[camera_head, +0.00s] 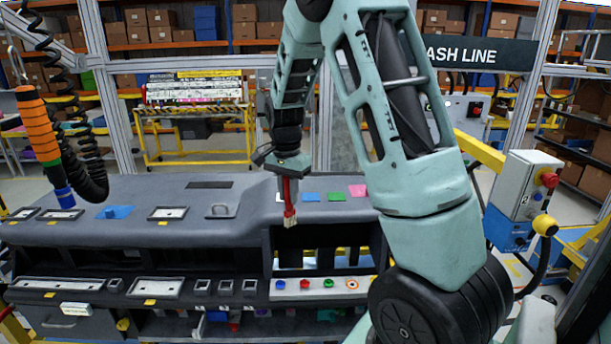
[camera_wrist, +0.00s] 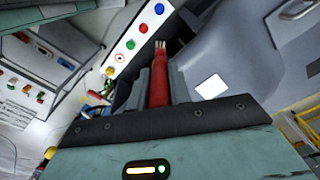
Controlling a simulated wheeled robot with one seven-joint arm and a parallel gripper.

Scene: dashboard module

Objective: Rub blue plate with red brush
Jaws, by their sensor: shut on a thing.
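My gripper (camera_head: 287,178) is shut on the red brush (camera_head: 289,200), which hangs upright with its pale bristles down, in front of the dashboard's top. In the wrist view the brush (camera_wrist: 160,75) sticks out between the fingers, bristles away from me. The blue plate (camera_head: 311,197) lies flat on the dashboard top, a little right of the brush; the two look apart. I cannot make out the blue plate in the wrist view.
A green plate (camera_head: 336,197) and a pink plate (camera_head: 357,190) lie right of the blue one. A white plate shows in the wrist view (camera_wrist: 211,87). A button strip (camera_head: 318,285) sits below. A blue piece (camera_head: 115,212) lies at left, near a hanging orange tool (camera_head: 38,125).

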